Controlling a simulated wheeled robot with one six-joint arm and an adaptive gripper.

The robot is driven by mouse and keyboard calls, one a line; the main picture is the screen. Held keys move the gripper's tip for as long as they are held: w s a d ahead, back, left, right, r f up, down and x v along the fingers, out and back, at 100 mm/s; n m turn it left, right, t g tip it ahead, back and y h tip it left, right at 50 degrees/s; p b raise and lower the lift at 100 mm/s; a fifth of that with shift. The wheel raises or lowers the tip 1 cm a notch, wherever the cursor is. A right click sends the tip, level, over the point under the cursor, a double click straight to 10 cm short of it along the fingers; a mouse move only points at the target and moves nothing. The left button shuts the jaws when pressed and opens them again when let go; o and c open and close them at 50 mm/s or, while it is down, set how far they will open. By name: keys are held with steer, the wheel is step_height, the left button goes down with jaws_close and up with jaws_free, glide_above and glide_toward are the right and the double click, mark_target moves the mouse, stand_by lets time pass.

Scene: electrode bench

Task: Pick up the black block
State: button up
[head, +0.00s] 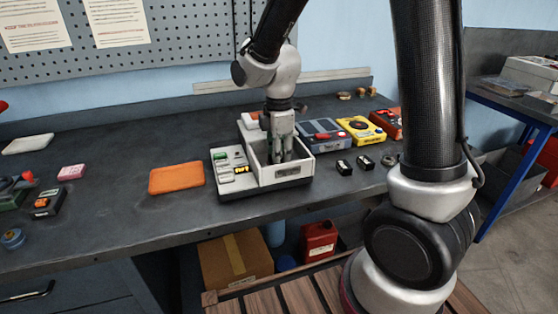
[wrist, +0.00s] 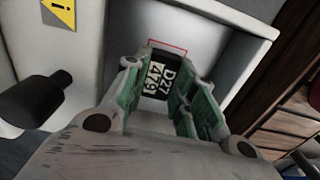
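My gripper (head: 281,158) points down inside the light grey open bin (head: 288,177) of a small bench unit. In the wrist view its two green-padded fingers (wrist: 164,75) are spread apart. A black block (wrist: 155,82) with a white label reading "D27 479" shows between them, near the bin floor. The fingers stand on either side of it; contact with it is not clear. The bin wall and gripper hide this block in the head view. Two other small black blocks with white labels, one (head: 344,168) left of the other (head: 365,163), lie on the bench right of the bin.
The bin walls surround my gripper closely. Left of the bin is a panel with coloured switches (head: 232,170), then an orange pad (head: 176,178). A blue-grey meter (head: 322,134) and a yellow meter (head: 361,130) stand behind to the right.

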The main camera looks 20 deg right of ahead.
jaws_close()
